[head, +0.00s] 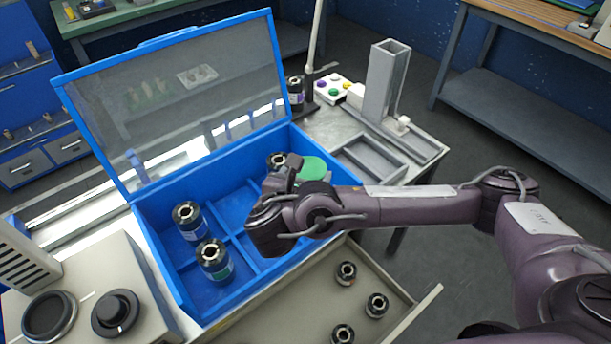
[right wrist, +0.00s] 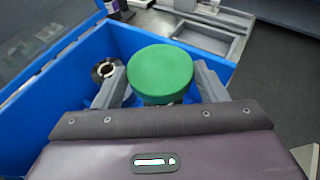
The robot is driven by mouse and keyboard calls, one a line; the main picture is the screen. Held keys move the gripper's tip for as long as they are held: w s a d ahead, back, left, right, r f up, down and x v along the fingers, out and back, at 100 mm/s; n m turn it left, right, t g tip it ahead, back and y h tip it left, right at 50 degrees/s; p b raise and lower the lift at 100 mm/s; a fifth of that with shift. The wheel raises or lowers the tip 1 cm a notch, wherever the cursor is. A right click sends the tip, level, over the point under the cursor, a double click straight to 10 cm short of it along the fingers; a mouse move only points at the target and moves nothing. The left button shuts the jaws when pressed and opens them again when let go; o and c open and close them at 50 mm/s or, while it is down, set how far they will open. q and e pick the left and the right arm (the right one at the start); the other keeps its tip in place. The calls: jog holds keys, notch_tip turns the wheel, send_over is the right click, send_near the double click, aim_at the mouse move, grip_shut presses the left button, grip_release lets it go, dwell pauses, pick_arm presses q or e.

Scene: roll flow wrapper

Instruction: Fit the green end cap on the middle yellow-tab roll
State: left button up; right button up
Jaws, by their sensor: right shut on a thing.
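The green end cap (head: 313,168) is a flat round disc over the back right part of the blue box. It also shows in the right wrist view (right wrist: 160,72), between the two grey fingers. My right gripper (head: 291,170) is shut on the green end cap and holds it over the box. What lies under the cap is mostly hidden. A black roll (head: 277,160) stands in the box just left of the gripper; it shows beside the left finger in the right wrist view (right wrist: 104,72). I cannot make out a yellow tab on any roll. My left gripper is not in view.
The blue box (head: 168,262) has dividers and an open clear lid (head: 180,100). Two more rolls (head: 188,218) (head: 214,262) stand at its left. An open drawer (head: 285,315) in front holds three small black parts (head: 346,273). A grey tray (head: 372,162) lies right of the box.

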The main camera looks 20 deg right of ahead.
jog(key=shift+f+b, duration=0.4)
jog(key=shift+f, duration=0.15)
notch_tip(320, 180, down, 2)
jog(key=shift+f+b, duration=0.25)
jog(key=shift+b, duration=1)
jog(key=shift+f+b, duration=1.1)
jog(key=shift+f, duration=0.05)
pick_arm(q)
jog(key=f, duration=0.1)
jog(key=w+f, duration=0.1)
jog(key=f, duration=0.1)
jog(key=w+f, duration=0.1)
jog(key=shift+w+d+f, duration=0.2)
jog(key=shift+d+f, duration=0.15)
jog(key=shift+f, duration=0.05)
jog(key=shift+r+p, duration=0.35)
jog(key=shift+p, duration=0.05)
pick_arm(e)
jog(key=shift+a+r, duration=0.1)
pick_arm(q)
jog(key=shift+s+a, duration=0.1)
jog(key=shift+a, duration=0.05)
jog(key=shift+f+b, duration=0.45)
pick_arm(e)
jog(key=shift+f, duration=0.65)
